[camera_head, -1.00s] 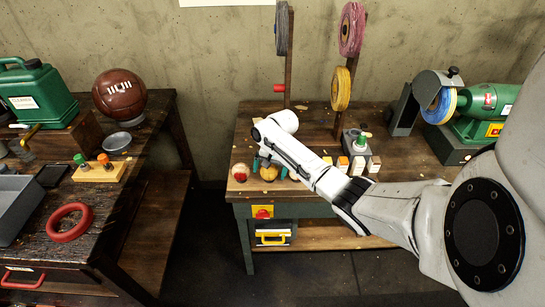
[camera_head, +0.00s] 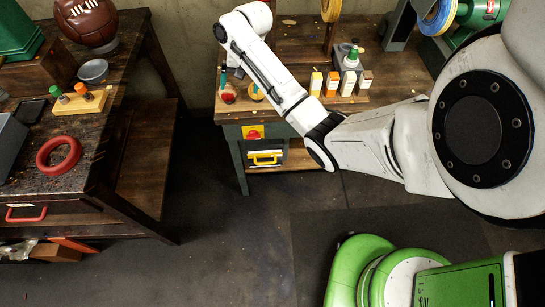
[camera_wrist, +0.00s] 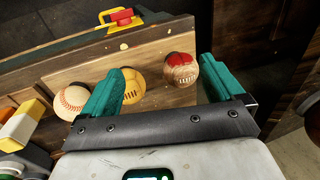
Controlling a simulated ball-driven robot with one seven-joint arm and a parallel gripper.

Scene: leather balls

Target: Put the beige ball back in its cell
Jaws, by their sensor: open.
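A white baseball with red stitching (camera_wrist: 70,102) lies farther left in the wrist view. My gripper (camera_wrist: 162,70) is open and empty, its teal fingers spread near the balls. In the head view my gripper (camera_head: 238,82) is over the bench's front left. I cannot make out separate cells.
Small orange, yellow and white blocks (camera_head: 333,82) and a green-capped bottle (camera_head: 351,60) stand right of the balls. A yellow-handled case (camera_head: 265,157) is under the bench. A left table holds a brown leather ball (camera_head: 87,20) and a red ring (camera_head: 58,155).

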